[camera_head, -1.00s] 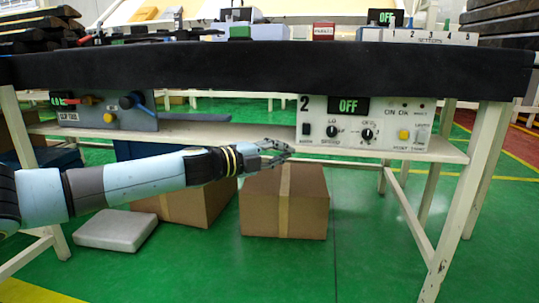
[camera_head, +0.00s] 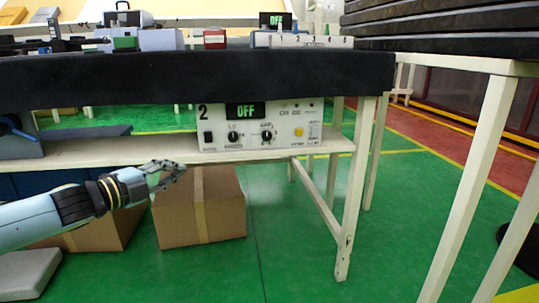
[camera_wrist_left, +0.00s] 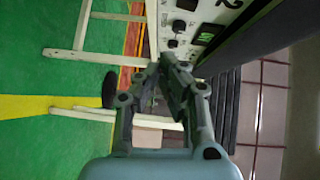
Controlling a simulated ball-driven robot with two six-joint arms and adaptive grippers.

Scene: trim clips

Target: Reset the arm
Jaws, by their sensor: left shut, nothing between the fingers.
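My left arm comes in from the left in the head view. Its gripper (camera_head: 168,172) is shut and empty, in front of the lower shelf and above a cardboard box. In the left wrist view the two fingers of the gripper (camera_wrist_left: 171,75) meet, with nothing between them. A white control box (camera_head: 262,126) numbered 2 stands on the shelf to the right of the gripper, its display reading OFF. It also shows in the left wrist view (camera_wrist_left: 186,42), apart from the fingers. My right gripper is in neither view.
A dark-topped workbench (camera_head: 200,77) with a white shelf (camera_head: 110,155) spans the left. Cardboard boxes (camera_head: 222,215) stand on the green floor below. A second white-legged table (camera_head: 480,140) with black stacked slabs (camera_head: 440,45) is at right. Green floor (camera_head: 400,200) between the tables is clear.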

